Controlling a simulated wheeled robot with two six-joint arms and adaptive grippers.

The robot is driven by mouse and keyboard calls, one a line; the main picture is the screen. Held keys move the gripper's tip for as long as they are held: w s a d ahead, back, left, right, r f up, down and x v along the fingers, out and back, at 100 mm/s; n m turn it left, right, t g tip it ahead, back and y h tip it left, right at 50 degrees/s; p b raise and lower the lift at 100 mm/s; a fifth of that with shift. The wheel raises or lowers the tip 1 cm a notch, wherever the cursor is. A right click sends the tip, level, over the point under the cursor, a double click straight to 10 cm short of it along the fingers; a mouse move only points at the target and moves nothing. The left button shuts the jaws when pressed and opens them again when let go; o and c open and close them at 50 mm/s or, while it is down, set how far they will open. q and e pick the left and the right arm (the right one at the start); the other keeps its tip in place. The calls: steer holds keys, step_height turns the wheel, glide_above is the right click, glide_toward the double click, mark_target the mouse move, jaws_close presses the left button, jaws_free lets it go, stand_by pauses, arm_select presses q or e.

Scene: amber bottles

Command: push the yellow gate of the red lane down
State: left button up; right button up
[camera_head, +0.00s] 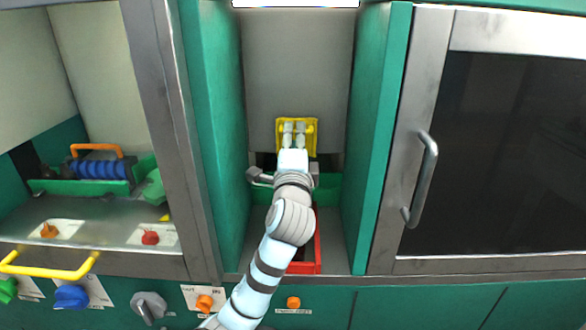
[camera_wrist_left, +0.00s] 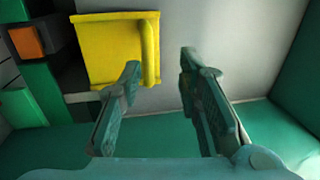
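The yellow gate (camera_head: 312,142) is a small panel against the pale back wall of a green niche, in the middle of the head view. In the left wrist view the gate (camera_wrist_left: 103,45) is at the upper left, with a raised bar along its right edge. A red lane edge (camera_head: 318,255) shows beside my arm; the rest is hidden behind it. My left gripper (camera_head: 294,127) is in front of the gate. In the left wrist view its fingers (camera_wrist_left: 160,68) are apart with nothing between them. The left finger overlaps the gate's lower right corner; contact is unclear. My right gripper is not in view.
Green side walls (camera_head: 375,140) bound the niche closely. A dark-windowed door with a metal handle (camera_head: 425,180) is at the right. At the left are a counter with a yellow bar handle (camera_head: 50,272) and a blue roll (camera_head: 100,169).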

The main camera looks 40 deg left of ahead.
arm_select(q)
steer(key=p+v, duration=0.2)
steer(key=v, duration=0.9)
steer(key=shift+d, duration=0.15)
steer(key=shift+s, duration=0.1)
steer(key=shift+p, duration=0.5)
